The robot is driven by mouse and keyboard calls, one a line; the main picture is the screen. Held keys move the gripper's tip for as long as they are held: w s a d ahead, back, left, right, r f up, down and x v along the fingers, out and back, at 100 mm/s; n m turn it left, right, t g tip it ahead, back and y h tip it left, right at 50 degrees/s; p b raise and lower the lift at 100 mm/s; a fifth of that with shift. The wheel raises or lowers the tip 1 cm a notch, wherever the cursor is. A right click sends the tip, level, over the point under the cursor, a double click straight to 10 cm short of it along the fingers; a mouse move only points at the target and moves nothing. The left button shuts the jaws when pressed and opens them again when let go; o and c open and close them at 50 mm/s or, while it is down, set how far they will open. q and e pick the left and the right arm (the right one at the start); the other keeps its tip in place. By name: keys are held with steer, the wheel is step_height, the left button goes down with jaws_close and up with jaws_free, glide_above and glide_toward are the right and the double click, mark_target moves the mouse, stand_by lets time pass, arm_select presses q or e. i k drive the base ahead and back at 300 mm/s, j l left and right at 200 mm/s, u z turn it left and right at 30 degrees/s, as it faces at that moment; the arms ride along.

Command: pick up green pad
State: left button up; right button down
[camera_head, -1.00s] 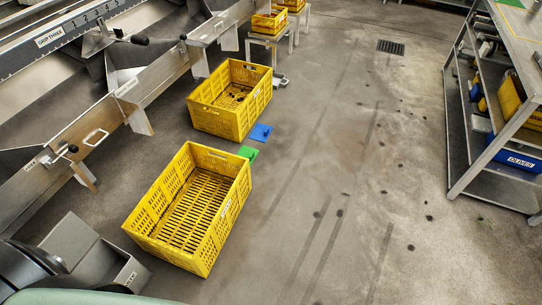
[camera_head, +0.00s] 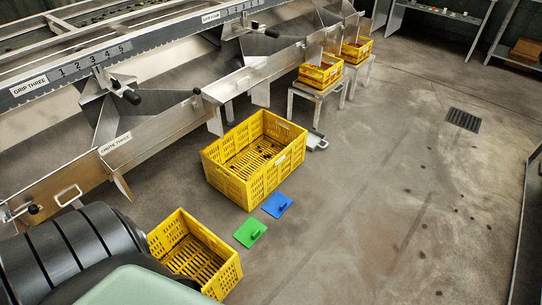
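The green pad (camera_head: 250,232) lies flat on the concrete floor, with a small raised handle on top. It sits between two yellow crates, just in front of the farther crate's corner and apart from the nearer one. A blue pad (camera_head: 277,205) of similar shape lies on the floor just behind it to the right. Neither of my grippers is in view. Only dark ribbed and pale green parts of my own body show at the lower left.
The nearer yellow crate (camera_head: 228,262) looks empty and is partly hidden by my body. The farther crate (camera_head: 240,190) holds a few small dark items. The steel sizer (camera_head: 150,155) runs along the left. Small stands (camera_head: 318,98) carry yellow crates. Floor to the right is open, with a drain grate (camera_head: 463,119).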

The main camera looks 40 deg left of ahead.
mark_target(252, 229)
steer(key=i, duration=2.2)
steer(key=i+u, duration=0.3)
steer(key=u, duration=0.15)
steer(key=i+l+u, duration=0.2)
steer(key=i+u, duration=0.25)
steer(key=i+l+u, duration=0.15)
steer(key=u, duration=0.3)
steer(key=l, duration=0.1)
